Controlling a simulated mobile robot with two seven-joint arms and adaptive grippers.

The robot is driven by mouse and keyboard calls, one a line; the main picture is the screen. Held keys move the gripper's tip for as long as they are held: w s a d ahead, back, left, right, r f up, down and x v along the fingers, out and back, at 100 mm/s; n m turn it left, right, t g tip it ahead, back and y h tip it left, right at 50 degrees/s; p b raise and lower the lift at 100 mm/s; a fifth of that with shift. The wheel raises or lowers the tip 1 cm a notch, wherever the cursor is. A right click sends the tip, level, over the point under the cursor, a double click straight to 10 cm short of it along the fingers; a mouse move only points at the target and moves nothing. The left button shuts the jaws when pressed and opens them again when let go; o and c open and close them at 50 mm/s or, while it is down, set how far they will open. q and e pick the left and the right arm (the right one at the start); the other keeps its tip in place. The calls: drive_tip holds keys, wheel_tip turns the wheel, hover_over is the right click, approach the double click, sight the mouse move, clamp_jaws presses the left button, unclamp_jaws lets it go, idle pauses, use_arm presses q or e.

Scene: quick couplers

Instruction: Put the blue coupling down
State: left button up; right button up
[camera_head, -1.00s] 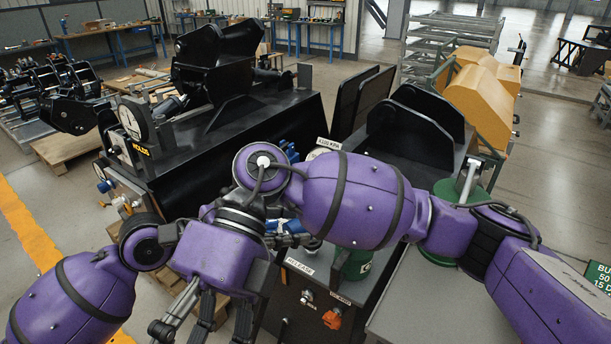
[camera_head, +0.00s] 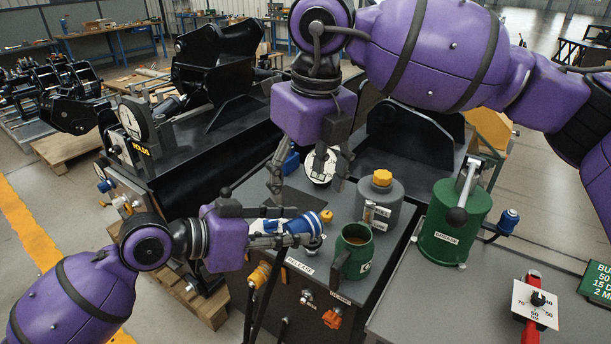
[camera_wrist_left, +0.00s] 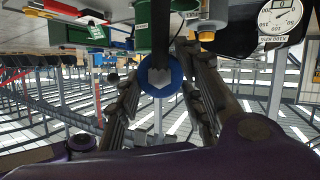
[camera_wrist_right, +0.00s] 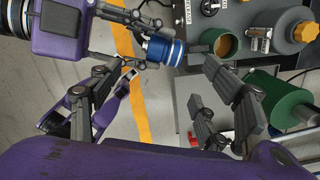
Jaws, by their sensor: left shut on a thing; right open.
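The blue coupling (camera_head: 302,224), with a pale banded end, lies roughly level between the fingers of my left gripper (camera_head: 294,226). That gripper is shut on it, over the front part of the grey bench top in the head view. Its round blue end shows in the left wrist view (camera_wrist_left: 160,76). My right gripper (camera_head: 307,186) is open and empty, pointing down above and behind the coupling. In the right wrist view the coupling (camera_wrist_right: 164,49) shows between and beyond the open fingers. Whether the coupling touches the bench top cannot be told.
A green mug (camera_head: 354,252) stands right of the coupling. Behind it are a grey can with a yellow cap (camera_head: 381,196) and a dial gauge (camera_head: 321,166). A green grease pot (camera_head: 457,222) stands further right. An orange knob (camera_head: 331,319) is on the front panel.

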sight(300, 219)
drive_tip(key=f, duration=0.4)
drive_tip(key=w+f, duration=0.1)
drive_tip(key=f, duration=0.3)
drive_tip(key=w+f, duration=0.1)
drive_tip(key=f, duration=0.2)
drive_tip(key=shift+a+f, duration=0.35)
drive_tip(key=shift+f, duration=0.05)
drive_tip(key=c, duration=1.3)
use_arm(q)
drive_tip(key=o, duration=1.4)
drive_tip(key=shift+c, duration=0.2)
use_arm(e)
drive_tip(key=shift+c, duration=0.2)
